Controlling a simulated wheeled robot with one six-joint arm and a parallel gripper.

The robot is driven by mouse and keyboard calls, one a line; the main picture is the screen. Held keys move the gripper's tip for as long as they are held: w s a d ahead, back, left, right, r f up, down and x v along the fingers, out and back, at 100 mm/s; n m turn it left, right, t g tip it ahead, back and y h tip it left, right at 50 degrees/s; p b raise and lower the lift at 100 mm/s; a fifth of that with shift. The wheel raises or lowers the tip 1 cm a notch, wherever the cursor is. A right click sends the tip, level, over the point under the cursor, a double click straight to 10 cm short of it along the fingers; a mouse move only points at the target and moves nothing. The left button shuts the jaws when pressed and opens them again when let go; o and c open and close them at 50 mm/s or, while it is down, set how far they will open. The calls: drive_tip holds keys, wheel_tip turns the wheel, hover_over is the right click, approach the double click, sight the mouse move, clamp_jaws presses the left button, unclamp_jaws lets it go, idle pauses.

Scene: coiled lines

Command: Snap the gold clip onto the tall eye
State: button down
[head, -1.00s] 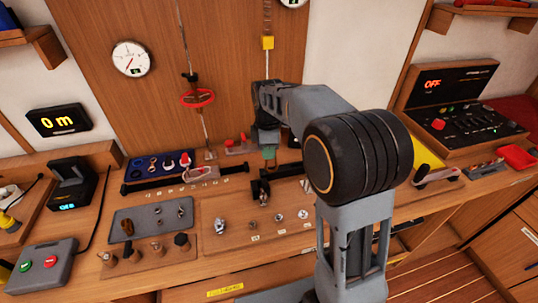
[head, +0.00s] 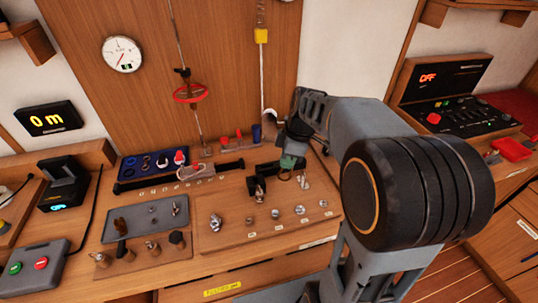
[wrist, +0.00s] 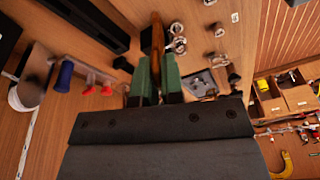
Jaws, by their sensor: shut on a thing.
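My gripper (head: 290,164) is over the back of the wooden board, near its right side. In the wrist view my gripper (wrist: 157,75) has its green fingers shut on a gold-brown piece, the gold clip (wrist: 157,36), which sticks out past the fingertips. In the head view the clip is too small and dark to make out clearly. Several small metal eyes and fittings stand on the board (head: 235,238). A silver upright fitting (head: 304,181) is just right of my gripper. I cannot tell which fitting is the tall eye, or whether the clip touches it.
A grey tray (head: 150,216) and a blue tray (head: 140,168) with metal parts lie to the left. A black fixture (head: 257,188) stands left of my gripper. Red pieces (head: 232,141) and a blue cylinder (head: 256,133) stand behind.

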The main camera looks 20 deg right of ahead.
drive_tip(key=w+d+f+n+y, duration=0.3)
drive_tip(key=d+f+n, duration=0.1)
drive_tip(key=d+f, duration=0.1)
drive_tip(key=shift+d+f+b, duration=0.4)
drive_tip(key=shift+d, duration=0.35)
idle(0.5)
drive_tip(key=shift+b, duration=0.55)
idle(0.5)
